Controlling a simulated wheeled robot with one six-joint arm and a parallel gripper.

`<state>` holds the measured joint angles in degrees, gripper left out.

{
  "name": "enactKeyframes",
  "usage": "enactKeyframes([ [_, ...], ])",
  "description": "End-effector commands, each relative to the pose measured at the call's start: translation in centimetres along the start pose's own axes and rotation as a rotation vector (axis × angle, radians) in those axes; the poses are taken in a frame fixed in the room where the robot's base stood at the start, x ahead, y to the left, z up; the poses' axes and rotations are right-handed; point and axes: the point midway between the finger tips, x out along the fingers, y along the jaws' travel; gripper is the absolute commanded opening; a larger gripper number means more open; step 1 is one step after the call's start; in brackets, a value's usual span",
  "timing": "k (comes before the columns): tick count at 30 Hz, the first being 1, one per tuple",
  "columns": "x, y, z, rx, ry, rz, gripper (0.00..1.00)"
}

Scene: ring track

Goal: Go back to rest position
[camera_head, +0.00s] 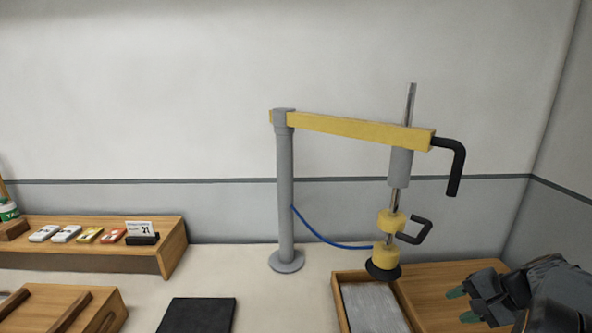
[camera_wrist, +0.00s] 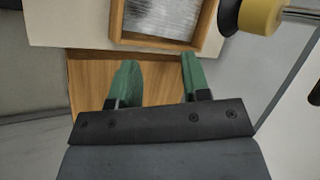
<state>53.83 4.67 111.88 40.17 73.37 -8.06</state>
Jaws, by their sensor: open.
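My gripper (camera_head: 464,304) is at the lower right of the head view, above the wooden board right of the tray. In the wrist view my gripper (camera_wrist: 158,82) shows two green fingertips, spread apart with nothing between them. The bare wooden board (camera_wrist: 88,85) lies beneath the fingers. The rest of my arm is mostly cut off by the right edge of the head view.
A stand (camera_head: 286,190) with a yellow arm (camera_head: 350,129) carries a suction-like tool (camera_head: 386,257) over a wooden tray (camera_head: 341,305) left of my gripper. A dark mat (camera_head: 198,315) and a wooden shelf (camera_head: 90,258) with small boxes are farther left. Walls close the back and right.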

Motion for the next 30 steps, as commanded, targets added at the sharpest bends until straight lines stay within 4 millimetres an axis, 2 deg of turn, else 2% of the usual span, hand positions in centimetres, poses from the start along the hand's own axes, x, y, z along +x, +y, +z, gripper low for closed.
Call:
enactKeyframes([
  [1,1.7,-0.1,2.7,-0.074,0.004,0.118,0.43],
  [6,5.0,0.3,9.8,-0.409,0.07,0.426,0.43],
  [10,6.3,0.0,14.0,-0.684,0.114,0.529,0.43],
  [15,7.2,-0.7,18.6,-0.953,0.123,0.55,0.43],
  [21,7.5,-2.5,21.8,-1.097,0.124,0.493,0.43],
  [30,7.7,-2.9,22.5,-1.136,0.113,0.48,0.43],
])
